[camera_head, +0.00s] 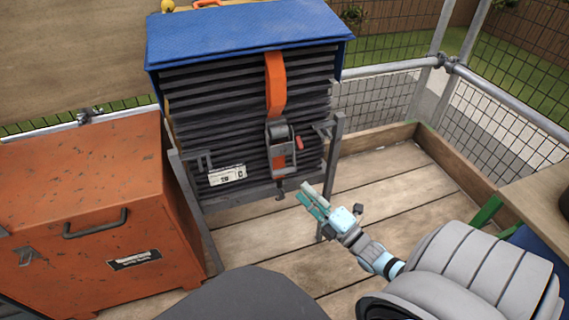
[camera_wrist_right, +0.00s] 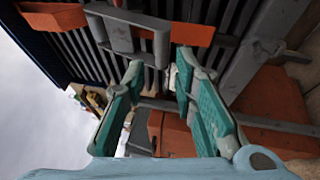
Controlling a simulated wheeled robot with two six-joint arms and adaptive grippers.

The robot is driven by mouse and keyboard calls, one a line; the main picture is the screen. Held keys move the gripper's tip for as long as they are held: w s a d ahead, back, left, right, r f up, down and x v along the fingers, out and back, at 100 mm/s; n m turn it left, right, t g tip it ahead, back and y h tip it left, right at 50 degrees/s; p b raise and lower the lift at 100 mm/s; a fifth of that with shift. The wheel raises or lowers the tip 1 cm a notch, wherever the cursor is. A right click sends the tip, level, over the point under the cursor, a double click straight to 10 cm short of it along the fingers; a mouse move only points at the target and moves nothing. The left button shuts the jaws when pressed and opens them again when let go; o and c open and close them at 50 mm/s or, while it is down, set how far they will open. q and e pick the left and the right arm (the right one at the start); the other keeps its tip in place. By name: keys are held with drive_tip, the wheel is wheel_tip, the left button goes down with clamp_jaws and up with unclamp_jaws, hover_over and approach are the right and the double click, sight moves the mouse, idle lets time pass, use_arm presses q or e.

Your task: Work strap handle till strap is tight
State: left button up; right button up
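An orange strap (camera_head: 276,85) runs down the front of a stack of dark tiles (camera_head: 225,118). A grey ratchet with its strap handle (camera_head: 281,133) sits on the strap, and a hook end hangs below it. My right gripper (camera_head: 309,194) is below and right of the ratchet, apart from it. In the right wrist view, my right gripper (camera_wrist_right: 160,68) has its two teal fingers spread with nothing held between them. The ratchet's grey frame (camera_wrist_right: 122,32) shows just beyond the fingertips, with orange strap (camera_wrist_right: 185,33) beside it. My left gripper is not in view.
A blue cover (camera_head: 240,35) lies over the stack. Grey rack posts (camera_head: 334,160) flank the stack. A large orange metal box (camera_head: 80,200) stands at left. Wooden deck boards (camera_head: 385,190) are clear at right, bounded by mesh railing (camera_head: 395,105).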

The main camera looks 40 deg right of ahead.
sight(285, 171)
drive_tip(key=b+x, duration=0.1)
drive_tip(key=x, duration=0.3)
drive_tip(key=b+x, duration=0.2)
drive_tip(key=x, duration=0.3)
drive_tip(key=shift+f, duration=0.25)
drive_tip(key=shift+w+r, duration=0.15)
drive_tip(key=shift+w, duration=0.2)
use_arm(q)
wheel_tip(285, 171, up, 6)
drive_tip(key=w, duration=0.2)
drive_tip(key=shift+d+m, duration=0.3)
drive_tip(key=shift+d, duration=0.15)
use_arm(e)
clamp_jaws()
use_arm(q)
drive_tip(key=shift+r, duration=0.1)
